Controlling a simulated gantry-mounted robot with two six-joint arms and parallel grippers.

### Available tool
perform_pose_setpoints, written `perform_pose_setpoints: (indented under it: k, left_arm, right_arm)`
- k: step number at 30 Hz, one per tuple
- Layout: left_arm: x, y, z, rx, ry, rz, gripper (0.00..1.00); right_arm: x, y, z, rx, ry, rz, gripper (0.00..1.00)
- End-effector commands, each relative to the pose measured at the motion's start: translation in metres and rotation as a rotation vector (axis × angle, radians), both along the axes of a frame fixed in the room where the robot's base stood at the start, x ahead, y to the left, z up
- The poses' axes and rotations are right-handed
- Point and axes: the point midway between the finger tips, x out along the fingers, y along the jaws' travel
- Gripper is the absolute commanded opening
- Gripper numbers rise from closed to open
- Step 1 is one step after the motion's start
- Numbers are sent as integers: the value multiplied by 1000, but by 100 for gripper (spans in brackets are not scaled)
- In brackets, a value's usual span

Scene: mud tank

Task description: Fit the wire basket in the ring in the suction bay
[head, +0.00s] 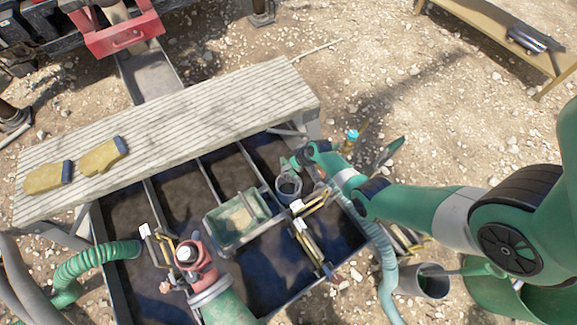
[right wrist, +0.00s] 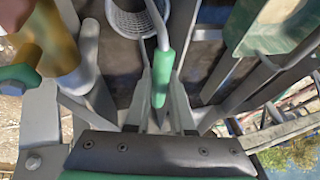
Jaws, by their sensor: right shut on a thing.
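The wire basket (head: 288,187) is a small grey mesh cup over the far right bay of the mud tank in the head view. In the right wrist view the basket (right wrist: 138,22) shows at the top, with a green handle grip (right wrist: 162,78) on its stem. My right gripper (head: 300,161) is shut on this handle; its fingers (right wrist: 161,62) stand on either side of the grip in the wrist view. I cannot make out the ring, nor whether the basket touches it. My left gripper is not in view.
A green tray (head: 222,239) sits across the tank's middle, left of the basket. A red pump fitting (head: 199,263) stands at the front. A plank walkway (head: 190,118) with gloves (head: 101,157) runs behind. A yellow-handled tool (head: 308,241) lies nearby.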

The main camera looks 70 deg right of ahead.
Motion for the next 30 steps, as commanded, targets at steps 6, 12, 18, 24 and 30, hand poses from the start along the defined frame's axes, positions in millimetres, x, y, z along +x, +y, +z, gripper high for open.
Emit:
perform_pose_setpoints:
  k: [6,12,18,24,30]
  left_arm:
    - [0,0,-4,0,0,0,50]
    - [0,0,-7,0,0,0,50]
    - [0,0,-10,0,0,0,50]
    - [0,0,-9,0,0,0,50]
    - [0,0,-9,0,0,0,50]
  right_arm:
    - [1,0,-4,-1,-2,-1,0]
    - [1,0,-6,-1,-2,-1,0]
    - [1,0,-9,-1,-2,-1,0]
    - [0,0,-9,-1,-1,0,50]
    - [0,0,-9,0,0,0,56]
